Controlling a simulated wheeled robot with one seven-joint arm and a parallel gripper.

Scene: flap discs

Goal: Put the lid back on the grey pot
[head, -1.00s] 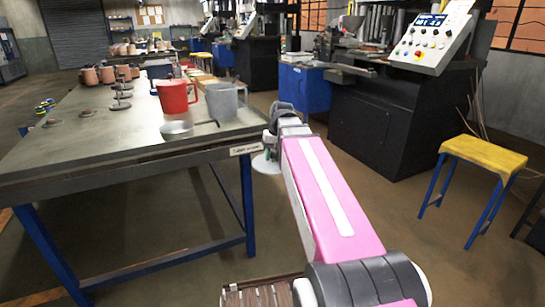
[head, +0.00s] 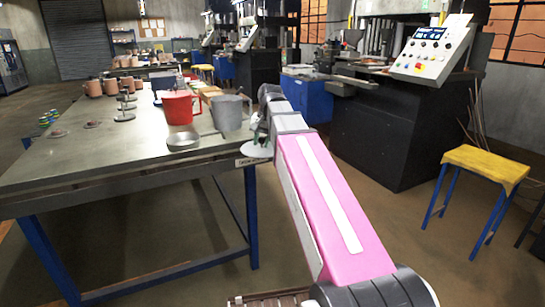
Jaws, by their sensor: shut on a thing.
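My gripper (head: 259,143) is just right of the pot, at the table's right edge. It is shut on a pale round disc, which looks like the lid (head: 257,154), and holds it roughly level below the fingers. The lid is beside the pot in the picture, not over it. My wrist and arm partly hide the fingers and the grip.
A red pot (head: 179,108) stands just left of the grey pot. A flat grey disc (head: 183,140) lies in front of them on the table (head: 90,160). Several brown pots and small discs stand farther left. A yellow stool (head: 487,163) is at the right.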

